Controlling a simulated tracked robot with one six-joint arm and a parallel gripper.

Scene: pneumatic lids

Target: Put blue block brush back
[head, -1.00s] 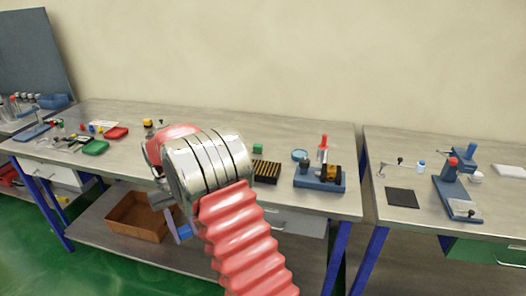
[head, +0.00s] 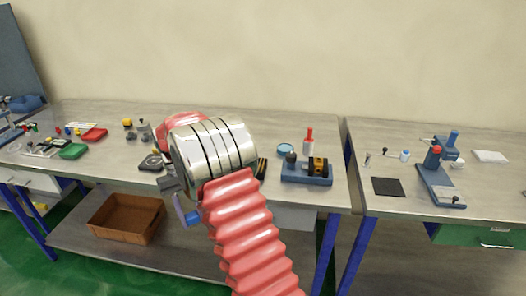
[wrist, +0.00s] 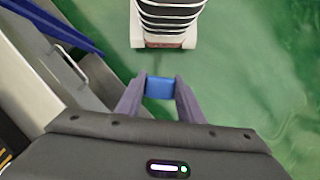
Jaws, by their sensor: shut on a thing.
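My gripper (head: 186,212) is in front of the long bench's front edge, pointing down, with the brown crate to its left. In the wrist view my gripper (wrist: 160,88) is shut on a small blue block (wrist: 160,87), held between the two purple fingertips above the green floor. The blue block also shows in the head view (head: 193,219) at the fingertips. Whether it has bristles cannot be seen.
The long bench (head: 100,115) carries a red tray (head: 94,134), a green tray (head: 73,151) and a blue fixture (head: 306,175). A brown crate (head: 127,217) is on its lower shelf. A second bench (head: 490,195) stands at right. A drawer handle (wrist: 72,62) is close left in the wrist view.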

